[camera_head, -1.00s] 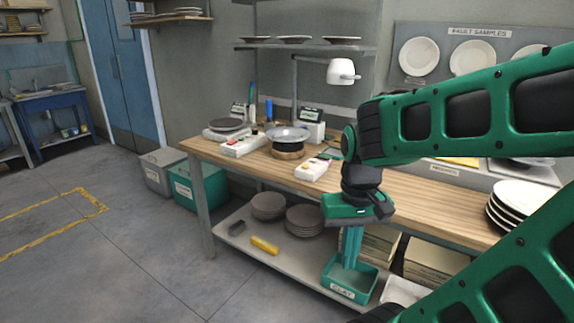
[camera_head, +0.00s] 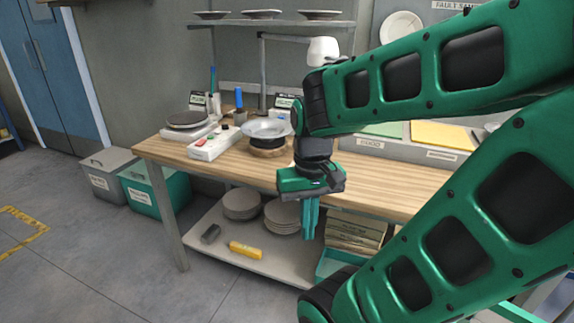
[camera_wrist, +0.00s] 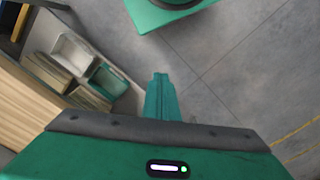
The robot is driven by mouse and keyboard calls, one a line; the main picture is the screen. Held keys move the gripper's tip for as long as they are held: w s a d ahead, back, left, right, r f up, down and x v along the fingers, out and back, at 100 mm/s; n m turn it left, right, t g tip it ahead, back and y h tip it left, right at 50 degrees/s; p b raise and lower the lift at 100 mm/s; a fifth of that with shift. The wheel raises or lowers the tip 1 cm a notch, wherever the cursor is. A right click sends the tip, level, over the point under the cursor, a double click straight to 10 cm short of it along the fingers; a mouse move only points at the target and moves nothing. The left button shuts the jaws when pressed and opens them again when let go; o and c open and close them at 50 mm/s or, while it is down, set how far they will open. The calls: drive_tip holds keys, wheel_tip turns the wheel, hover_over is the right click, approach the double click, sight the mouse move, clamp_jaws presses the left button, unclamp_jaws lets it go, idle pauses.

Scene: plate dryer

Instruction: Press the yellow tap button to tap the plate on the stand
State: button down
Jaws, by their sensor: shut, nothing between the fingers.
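A shiny metal plate (camera_head: 265,127) rests on a round wooden stand (camera_head: 267,149) on the bench in the head view. I cannot pick out a yellow tap button; my arm covers the bench right of the stand, where another box showed earlier. My gripper (camera_head: 309,228) points down with its fingers shut and empty, in front of the bench edge and below its top. In the wrist view its fingers (camera_wrist: 158,97) are together above the floor.
The wooden bench top (camera_head: 390,187) has a front edge beside my gripper. A grey bin (camera_head: 108,174) and teal bin (camera_head: 163,197) stand left. Floor in front is clear.

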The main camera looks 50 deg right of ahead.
drive_tip(key=shift+d, duration=0.15)
drive_tip(key=w+d+r+m+t, duration=0.1)
drive_tip(key=w+d+r+t, duration=0.3)
drive_tip(key=w+d, duration=0.8)
drive_tip(key=w+d+r+m+t, duration=0.2)
drive_tip(key=w+d+t, duration=0.3)
drive_tip(key=w+d, duration=0.7)
drive_tip(key=shift+w+d+r+h, duration=0.35)
drive_tip(key=shift+d+r, duration=0.25)
drive_tip(key=shift+r, duration=0.25)
drive_tip(key=shift+f, duration=0.15)
drive_tip(key=shift+f, duration=4.3)
drive_tip(key=shift+s+f, duration=0.1)
drive_tip(key=shift+f, duration=0.3)
